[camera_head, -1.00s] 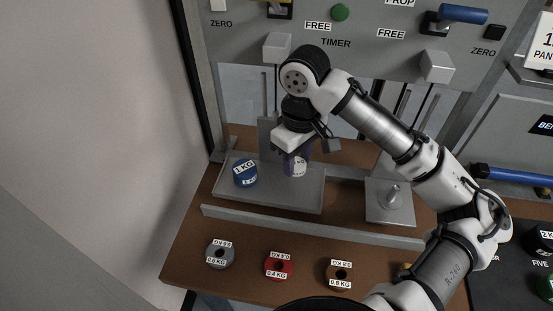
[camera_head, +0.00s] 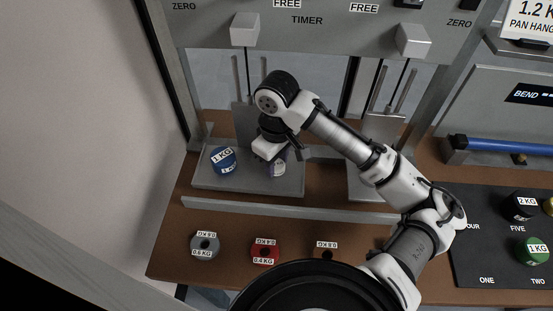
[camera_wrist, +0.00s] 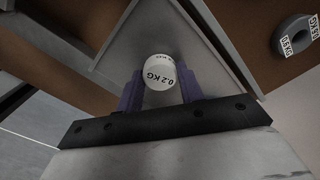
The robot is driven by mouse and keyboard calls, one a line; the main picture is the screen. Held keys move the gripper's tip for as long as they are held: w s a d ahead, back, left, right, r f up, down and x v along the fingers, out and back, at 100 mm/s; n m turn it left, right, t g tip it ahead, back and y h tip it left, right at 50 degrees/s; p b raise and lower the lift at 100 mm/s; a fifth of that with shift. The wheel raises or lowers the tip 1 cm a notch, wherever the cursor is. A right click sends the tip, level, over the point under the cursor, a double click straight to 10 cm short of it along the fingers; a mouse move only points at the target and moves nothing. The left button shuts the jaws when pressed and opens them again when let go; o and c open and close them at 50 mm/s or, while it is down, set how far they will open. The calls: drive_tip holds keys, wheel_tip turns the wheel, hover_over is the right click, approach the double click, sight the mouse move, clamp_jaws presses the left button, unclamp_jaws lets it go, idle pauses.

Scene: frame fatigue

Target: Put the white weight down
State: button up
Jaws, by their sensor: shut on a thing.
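The white weight (camera_wrist: 158,72), marked 0.2 KG, sits between the purple fingers of my gripper (camera_wrist: 157,84) in the wrist view. My gripper is shut on it. In the head view my gripper (camera_head: 278,168) is over the right part of the grey left pan (camera_head: 240,187), and the weight is mostly hidden by the fingers and wrist. I cannot tell whether the weight touches the pan.
A blue 1 KG weight (camera_head: 223,160) stands on the same pan, left of my gripper. Grey (camera_head: 204,245) and red (camera_head: 264,252) ring weights lie on the brown bench in front. A hanging white block (camera_head: 244,28) is above the pan.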

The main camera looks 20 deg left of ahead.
sight(276, 164)
drive_tip(key=shift+f, duration=0.1)
drive_tip(key=shift+f, duration=0.15)
drive_tip(key=o, duration=1.1)
wheel_tip(276, 164, up, 12)
drive_tip(key=shift+r+b, duration=0.2)
drive_tip(key=shift+b, duration=0.15)
